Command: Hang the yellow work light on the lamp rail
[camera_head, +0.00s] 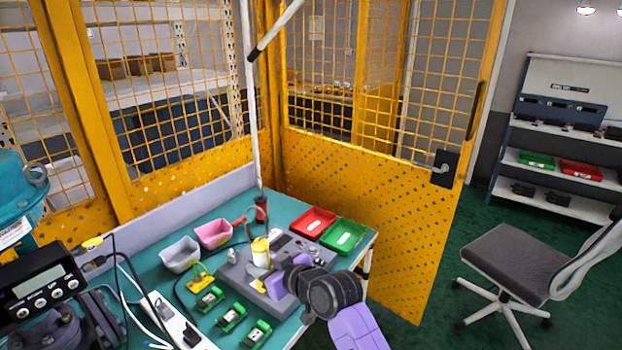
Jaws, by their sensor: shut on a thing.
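The yellow work light (260,246) seems to be the small upright cylinder with a yellow top and pale body near the middle of the bench. A grey hook-like curve shows beside its top. My gripper (268,284) reaches in from the lower right and is shut at the light's lower part; my purple and dark wrist partly hides the contact. The lamp rail is not clearly identifiable; a white post (250,110) with a slanted, black-ended white bar (275,30) rises behind the bench.
On the teal bench (212,216) are grey and pink bins (213,234), red and green trays (344,235), several green modules (232,317), a grey fixture and loose cables. A power strip and a display unit (40,295) crowd the left. Yellow mesh fencing stands behind; a chair is right.

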